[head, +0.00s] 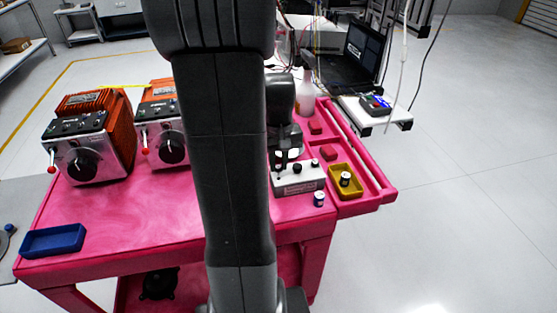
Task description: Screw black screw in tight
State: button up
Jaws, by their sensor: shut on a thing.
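A small grey-white box (299,181) with several dark knob-like parts on top stands near the front right edge of the pink table. My gripper (282,162) points down over the left part of this box, partly hidden behind my large dark arm link. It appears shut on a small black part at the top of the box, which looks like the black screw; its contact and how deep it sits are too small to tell.
A small blue-and-white cylinder (319,199) stands right in front of the box. A yellow tray (344,188) holds another cylinder. Two orange machines (105,130) stand at left, with a blue tray (53,241) at front left. A spray bottle (307,90) stands behind the box.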

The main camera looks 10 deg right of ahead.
jog(key=shift+f, duration=0.45)
jog(key=shift+f, duration=0.15)
jog(key=shift+f+b, duration=0.35)
jog(key=shift+b, duration=0.15)
jog(key=shift+f+b, duration=0.35)
jog(key=shift+f, duration=0.15)
